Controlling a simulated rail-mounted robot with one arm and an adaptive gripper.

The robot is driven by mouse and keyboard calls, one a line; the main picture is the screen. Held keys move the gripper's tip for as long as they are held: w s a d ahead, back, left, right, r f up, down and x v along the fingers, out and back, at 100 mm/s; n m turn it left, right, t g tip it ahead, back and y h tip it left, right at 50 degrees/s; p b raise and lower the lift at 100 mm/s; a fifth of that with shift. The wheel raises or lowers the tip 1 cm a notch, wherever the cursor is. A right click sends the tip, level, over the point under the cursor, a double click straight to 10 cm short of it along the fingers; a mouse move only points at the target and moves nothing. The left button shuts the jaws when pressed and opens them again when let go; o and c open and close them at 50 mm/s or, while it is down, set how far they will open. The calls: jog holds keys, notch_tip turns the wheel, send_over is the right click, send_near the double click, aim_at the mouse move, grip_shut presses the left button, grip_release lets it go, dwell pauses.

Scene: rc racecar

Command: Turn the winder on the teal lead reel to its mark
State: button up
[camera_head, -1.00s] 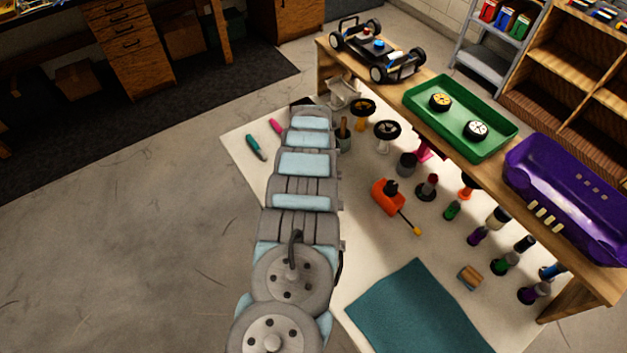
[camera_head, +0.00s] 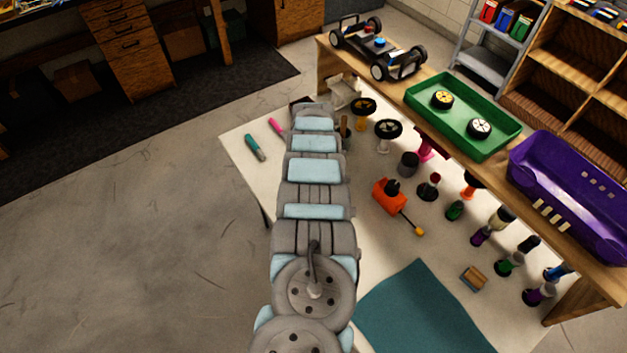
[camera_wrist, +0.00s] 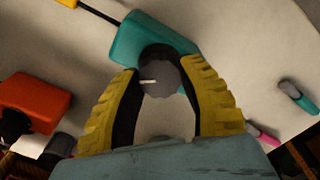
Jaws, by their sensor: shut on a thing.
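The teal lead reel (camera_wrist: 135,38) shows at the top middle of the wrist view, with a black lead running off to the upper left. Its winder (camera_wrist: 162,77) is a round dark grey knob with a short white line pointing left in the picture. My gripper (camera_wrist: 160,82) has its two yellow, black-lined fingers on either side of the winder and is shut on it. I cannot make out the reel's mark. In the head view, my arm hides the reel and the gripper.
An orange reel (camera_head: 388,197) with a yellow-tipped lead lies on the white table (camera_head: 345,245). Several knobs and bottles stand near the wooden shelf bearing a green tray (camera_head: 462,112) and purple bin (camera_head: 560,190). A teal pen-like tool (camera_head: 254,148) lies at the table's left.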

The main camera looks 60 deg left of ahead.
jog(key=shift+n+b, duration=0.35)
jog(key=shift+n, duration=0.65)
jog(key=shift+f, duration=0.15)
jog(key=shift+f+n+b, duration=0.1)
jog(key=shift+n+b, duration=0.8)
jog(key=shift+n, duration=0.1)
jog(key=shift+r+n, duration=0.2)
jog(key=shift+n, duration=0.5)
jog(key=o, duration=1)
jog(key=shift+r, duration=0.2)
